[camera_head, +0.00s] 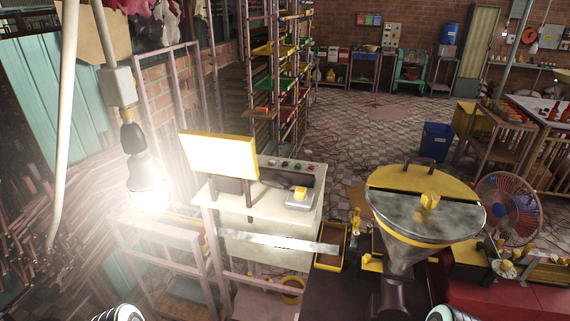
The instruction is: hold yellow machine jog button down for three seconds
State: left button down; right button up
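A pale machine cabinet (265,235) stands near the middle, with a dark panel of small coloured buttons (292,166) along its back. A yellow block-shaped knob or button (300,192) sits on a light grey base on its top; I cannot tell whether it is the jog button. Right of the cabinet is a metal hopper (400,222) with a yellow-and-grey lid. No label is readable. Only small rounded parts of my arms show at the bottom edge. Neither gripper shows, and nothing of mine touches the buttons.
A glowing bulb (149,185) hangs at the left, near a bright yellow-framed panel (218,155). A pink metal frame (165,250) stands left of the cabinet. A yellow tray (330,246) and a fan (507,205) are to the right. Tiled floor (375,135) is open behind.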

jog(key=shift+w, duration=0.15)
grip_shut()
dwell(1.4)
